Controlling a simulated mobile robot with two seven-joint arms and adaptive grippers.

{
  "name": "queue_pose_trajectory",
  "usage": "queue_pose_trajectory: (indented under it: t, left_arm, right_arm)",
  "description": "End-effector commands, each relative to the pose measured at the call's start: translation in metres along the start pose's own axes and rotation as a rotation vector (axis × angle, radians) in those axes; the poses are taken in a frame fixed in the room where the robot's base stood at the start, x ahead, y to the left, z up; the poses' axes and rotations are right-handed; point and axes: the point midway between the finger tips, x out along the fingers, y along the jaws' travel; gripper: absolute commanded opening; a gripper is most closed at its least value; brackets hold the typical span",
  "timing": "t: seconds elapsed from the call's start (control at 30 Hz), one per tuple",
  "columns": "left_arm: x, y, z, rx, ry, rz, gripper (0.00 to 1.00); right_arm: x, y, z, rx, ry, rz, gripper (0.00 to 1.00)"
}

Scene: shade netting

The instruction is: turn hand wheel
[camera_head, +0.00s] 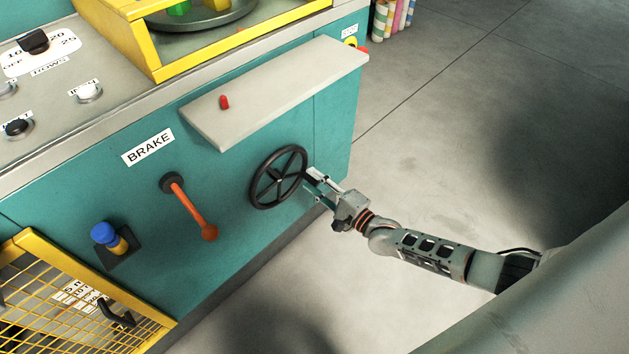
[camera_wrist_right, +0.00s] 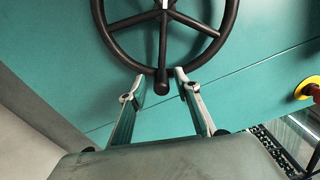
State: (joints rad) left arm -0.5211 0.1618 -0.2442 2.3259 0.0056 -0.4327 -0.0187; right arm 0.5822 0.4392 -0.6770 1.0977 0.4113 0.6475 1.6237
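The black hand wheel (camera_head: 277,176) is mounted on the teal front panel, below the grey shelf. It has a round rim with spokes. In the right wrist view the lower part of the wheel (camera_wrist_right: 164,35) fills the top, with a short dark handle (camera_wrist_right: 162,83) at its rim. My right gripper (camera_head: 314,181) is at the right side of the wheel in the head view. In the right wrist view its fingers (camera_wrist_right: 161,84) are apart, one on each side of the handle, with a visible gap on both sides. My left gripper is not in view.
An orange brake lever (camera_head: 189,207) is left of the wheel, under the BRAKE label (camera_head: 148,147). The grey shelf (camera_head: 285,85) juts out above and holds a small red object (camera_head: 224,102). A yellow mesh guard (camera_head: 85,300) is at lower left. Floor to the right is clear.

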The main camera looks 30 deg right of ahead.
Motion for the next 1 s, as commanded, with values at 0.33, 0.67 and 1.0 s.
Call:
queue_pose_trajectory:
  t: [0.33,0.67,1.0]
  left_arm:
    - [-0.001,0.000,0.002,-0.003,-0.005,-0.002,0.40]
    - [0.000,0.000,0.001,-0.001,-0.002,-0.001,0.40]
    - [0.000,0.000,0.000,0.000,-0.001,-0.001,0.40]
  right_arm:
    - [-0.004,-0.001,-0.001,0.001,0.001,-0.002,0.31]
    - [-0.061,0.000,0.000,0.001,0.000,0.000,0.31]
    - [-0.113,-0.001,0.000,0.000,0.001,-0.001,0.31]
